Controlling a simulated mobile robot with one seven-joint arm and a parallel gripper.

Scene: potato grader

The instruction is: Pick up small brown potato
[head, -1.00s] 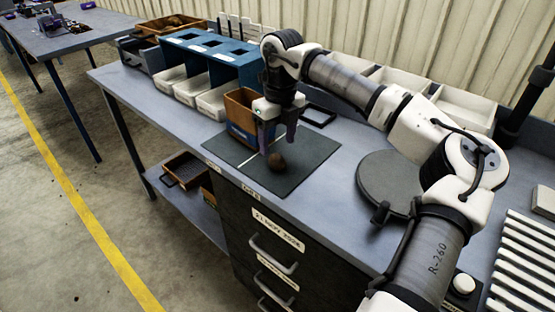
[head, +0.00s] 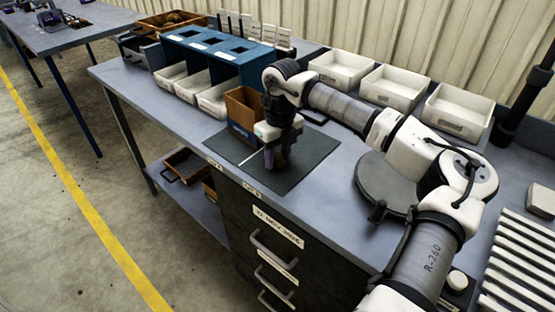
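My gripper (head: 277,161) is low over the dark mat (head: 308,162) on the workbench, its fingers pointing down. The small brown potato cannot be seen in this view; the spot where it lay is covered by my fingers. Whether the fingers are around it or touching it I cannot tell. The finger gap is too small and dark to judge.
A brown box (head: 240,107) stands just behind my gripper. A blue rack (head: 212,60) with white bins is at the back left. White trays (head: 393,86) line the wall, and a round grey disc (head: 388,183) lies right of the mat.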

